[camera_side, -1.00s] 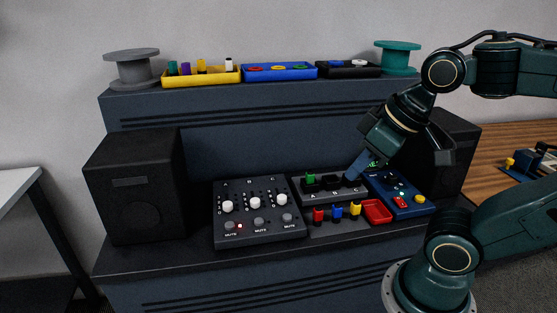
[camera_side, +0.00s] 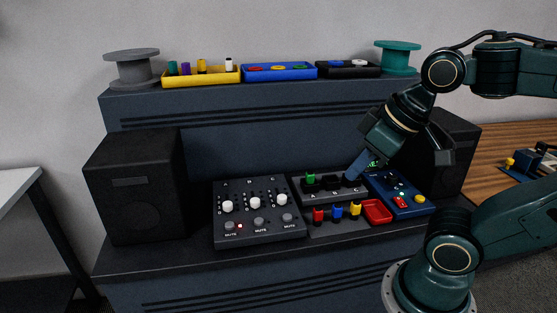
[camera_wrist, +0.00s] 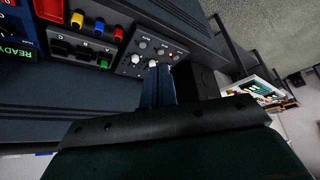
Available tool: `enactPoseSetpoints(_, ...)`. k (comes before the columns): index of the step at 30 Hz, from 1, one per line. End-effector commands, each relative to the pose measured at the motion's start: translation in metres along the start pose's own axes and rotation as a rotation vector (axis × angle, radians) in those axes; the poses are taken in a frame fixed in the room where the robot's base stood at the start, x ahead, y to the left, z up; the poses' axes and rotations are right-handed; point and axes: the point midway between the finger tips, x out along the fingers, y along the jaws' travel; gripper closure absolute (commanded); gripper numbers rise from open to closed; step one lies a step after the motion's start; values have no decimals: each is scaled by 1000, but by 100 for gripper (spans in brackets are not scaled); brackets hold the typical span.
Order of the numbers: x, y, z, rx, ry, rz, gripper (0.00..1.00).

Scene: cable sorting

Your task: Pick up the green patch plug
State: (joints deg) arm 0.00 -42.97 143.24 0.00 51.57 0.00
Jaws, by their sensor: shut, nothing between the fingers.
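The green patch plug (camera_side: 310,177) stands upright in the slot over letter A, at the left end of the dark A-B-C panel (camera_side: 334,195). In the wrist view the green plug (camera_wrist: 104,62) lies left of my fingers. My gripper (camera_side: 352,174) is shut and empty, its tips low by the C end of the panel, right of the green plug and apart from it. In the wrist view my gripper (camera_wrist: 159,72) has its blue fingers together. The fingertips partly hide the C end in the side view.
In front of the panel stand a red plug (camera_side: 319,215), a blue plug (camera_side: 337,212), a yellow plug (camera_side: 355,209) and a red tray (camera_side: 377,212). A mixer (camera_side: 259,233) is at left, a blue box (camera_side: 413,208) at right. Black speakers (camera_side: 135,190) flank the desk.

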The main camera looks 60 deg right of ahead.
Motion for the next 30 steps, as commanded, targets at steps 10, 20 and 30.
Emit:
enactPoseSetpoints(10, 0, 0, 0, 0, 0, 0, 71)
enactPoseSetpoints(20, 0, 0, 0, 0, 0, 0, 49)
enactPoseSetpoints(30, 0, 6, -13, -78, -27, 12, 49)
